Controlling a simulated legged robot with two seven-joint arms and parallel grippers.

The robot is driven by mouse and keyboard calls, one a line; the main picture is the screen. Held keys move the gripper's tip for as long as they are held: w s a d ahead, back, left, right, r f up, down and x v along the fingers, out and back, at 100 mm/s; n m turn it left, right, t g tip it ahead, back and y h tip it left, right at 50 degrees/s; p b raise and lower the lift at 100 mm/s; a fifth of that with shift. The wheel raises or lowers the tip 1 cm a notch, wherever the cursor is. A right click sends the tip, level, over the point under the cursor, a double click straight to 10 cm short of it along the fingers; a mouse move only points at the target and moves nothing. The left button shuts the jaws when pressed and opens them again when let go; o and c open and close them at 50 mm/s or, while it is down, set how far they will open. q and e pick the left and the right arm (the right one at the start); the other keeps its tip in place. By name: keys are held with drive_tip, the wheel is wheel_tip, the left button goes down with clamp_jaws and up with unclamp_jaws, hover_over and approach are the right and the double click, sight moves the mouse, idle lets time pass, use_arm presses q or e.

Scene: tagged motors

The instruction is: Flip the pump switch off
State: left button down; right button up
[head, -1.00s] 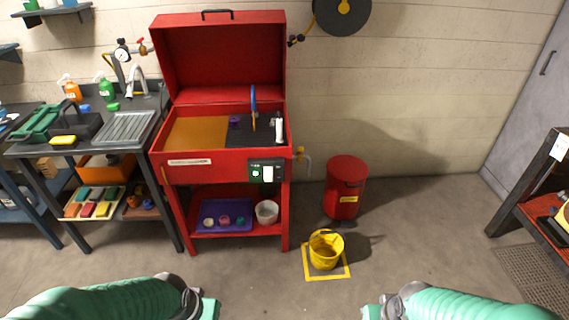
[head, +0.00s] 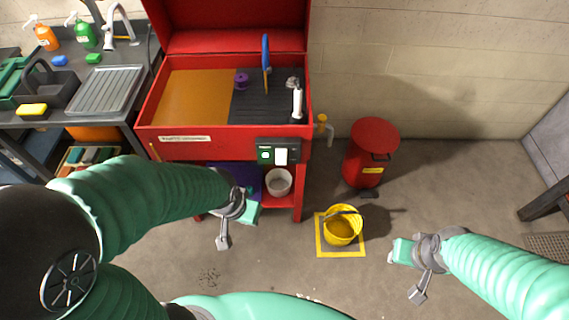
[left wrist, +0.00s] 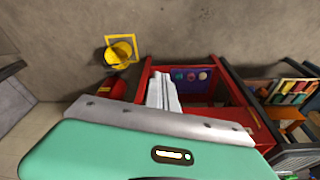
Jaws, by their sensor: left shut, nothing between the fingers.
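The pump's control box (head: 279,152) is a dark panel on the front right of the red parts washer (head: 215,148). It carries a white switch (head: 281,156) and a green part to its left. My left gripper (head: 251,213) is below and in front of this box, apart from it. In the left wrist view its pale fingers (left wrist: 163,92) are shut and empty, with the red washer beyond. My right gripper (head: 400,252) is out over the floor at the right, well away from the washer. Its fingers are too small to read.
A yellow bucket (head: 343,225) stands on a yellow-edged floor square, with a red lidded bin (head: 372,150) behind it. A tap sticks out of the washer's right side. A white tub (head: 279,182) sits on the lower shelf. A sink bench (head: 105,90) stands left.

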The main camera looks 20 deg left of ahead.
sight(282, 162)
use_arm(q)
drive_tip(key=w+d+f+n+t+y+b, duration=0.2)
drive_tip(key=w+f+n+t+b, duration=0.4)
drive_tip(key=w+f+n+b, duration=0.3)
drive_tip(key=w+d+f+n+t+y+b, duration=0.2)
drive_tip(key=w+f+n+t+b, duration=0.5)
drive_tip(key=f+n+b, duration=0.4)
drive_tip(key=shift+w+n+b, duration=0.5)
drive_tip(key=shift+w+n, duration=0.1)
drive_tip(key=shift+w, duration=0.3)
drive_tip(key=b+x, duration=0.2)
drive_tip(key=x, duration=1.1)
drive_tip(key=shift+a+f, duration=0.1)
drive_tip(key=shift+w+a, duration=0.15)
drive_tip(key=shift+w, duration=0.35)
